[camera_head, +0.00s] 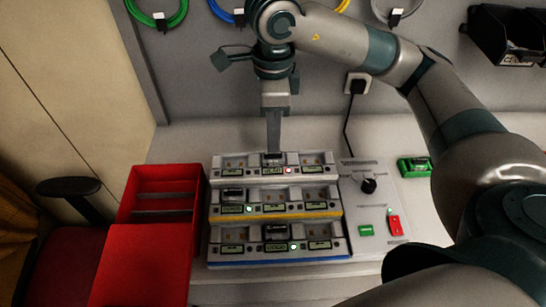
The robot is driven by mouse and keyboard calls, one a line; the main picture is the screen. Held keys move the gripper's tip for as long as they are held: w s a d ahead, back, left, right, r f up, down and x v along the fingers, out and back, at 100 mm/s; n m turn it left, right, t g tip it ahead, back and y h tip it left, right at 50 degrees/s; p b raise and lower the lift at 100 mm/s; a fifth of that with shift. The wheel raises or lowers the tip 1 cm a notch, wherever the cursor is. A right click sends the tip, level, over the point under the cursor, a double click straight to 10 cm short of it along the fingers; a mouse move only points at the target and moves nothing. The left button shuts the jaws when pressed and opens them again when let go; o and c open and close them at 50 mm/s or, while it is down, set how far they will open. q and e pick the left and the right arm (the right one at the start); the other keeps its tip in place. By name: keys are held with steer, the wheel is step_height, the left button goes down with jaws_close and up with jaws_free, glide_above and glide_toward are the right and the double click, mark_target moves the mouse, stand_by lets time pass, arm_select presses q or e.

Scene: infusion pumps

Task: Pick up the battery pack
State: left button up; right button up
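A three-tier charging rack (222,222) stands on the bench with bays, small green displays and lit indicators. A dark battery pack (272,158) sits in the back tier's middle bay, partly hidden by my gripper. Other dark packs sit in the middle tier's left bay (232,193) and the front tier's middle bay (274,232). My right gripper (273,148) points straight down with its tips at the back-middle pack. Its fingers are seen edge-on, so the gap and any grip cannot be told. My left gripper is out of view.
Red bins (143,262) stand left of the rack. A green device (413,167) lies farther right. A plug and cable (357,84) hang behind.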

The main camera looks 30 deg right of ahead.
mark_target(273, 158)
steer(key=shift+f, duration=0.1)
steer(key=shift+d+f+p, duration=0.15)
steer(key=shift+f+p, duration=0.4)
steer(key=shift+p, duration=0.05)
step_height(273, 158, down, 3)
steer(key=shift+s+d+r+p, duration=0.1)
steer(key=shift+d+p, duration=0.05)
steer(key=shift+p, duration=0.5)
steer(key=shift+f, duration=0.55)
jaws_close()
